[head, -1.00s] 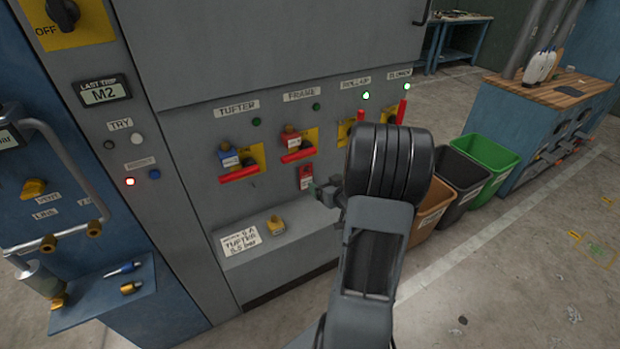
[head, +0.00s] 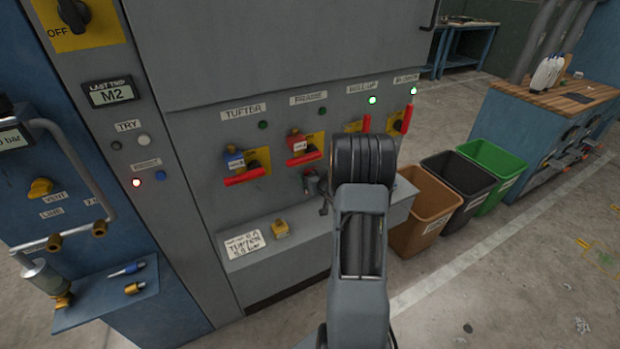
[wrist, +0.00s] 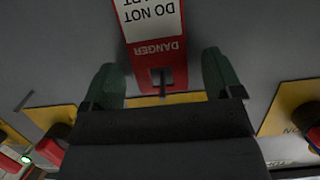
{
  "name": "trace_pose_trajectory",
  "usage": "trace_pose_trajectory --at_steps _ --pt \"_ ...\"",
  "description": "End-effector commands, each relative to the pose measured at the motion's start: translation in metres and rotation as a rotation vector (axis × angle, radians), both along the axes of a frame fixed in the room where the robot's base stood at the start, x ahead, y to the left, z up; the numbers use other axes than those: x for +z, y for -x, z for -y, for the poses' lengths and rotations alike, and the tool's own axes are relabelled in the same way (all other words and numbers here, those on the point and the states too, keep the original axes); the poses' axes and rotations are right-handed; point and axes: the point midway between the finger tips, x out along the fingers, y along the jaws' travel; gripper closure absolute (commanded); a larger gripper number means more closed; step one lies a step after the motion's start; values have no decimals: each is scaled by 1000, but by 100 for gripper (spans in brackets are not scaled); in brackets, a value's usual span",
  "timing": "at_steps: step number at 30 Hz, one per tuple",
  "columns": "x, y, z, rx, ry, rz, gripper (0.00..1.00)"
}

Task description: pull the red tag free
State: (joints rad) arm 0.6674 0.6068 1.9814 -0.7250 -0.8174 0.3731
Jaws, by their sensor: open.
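The red tag (wrist: 156,52) reads DANGER, DO NOT and a partly cut-off line, upside down in the wrist view. It hangs flat against the grey panel, with a slot and a dark peg or strap at its end by the yellow plate. My gripper (wrist: 160,82) is open, its two green fingers on either side of the tag with a gap at each side. In the head view my gripper (head: 315,186) is at the panel below the FRAME switch, and my arm and gripper hide most of the tag.
Red switch handles for TUFTER (head: 244,177) and FRAME (head: 303,158) stick out, with a blue lock (head: 234,158) and a red lock (head: 297,141). A ledge below holds a yellow block (head: 281,229) and a label card (head: 244,244). Brown, black and green bins stand right.

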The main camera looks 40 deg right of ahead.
Motion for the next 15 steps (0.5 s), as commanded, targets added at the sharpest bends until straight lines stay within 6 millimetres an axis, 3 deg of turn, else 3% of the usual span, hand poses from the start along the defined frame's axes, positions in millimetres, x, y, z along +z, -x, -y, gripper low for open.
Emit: trace_pose_trajectory --at_steps 6,15 --pt "0 0 0 1 0 0 15" --pt "0 0 -1 1 0 0 43"
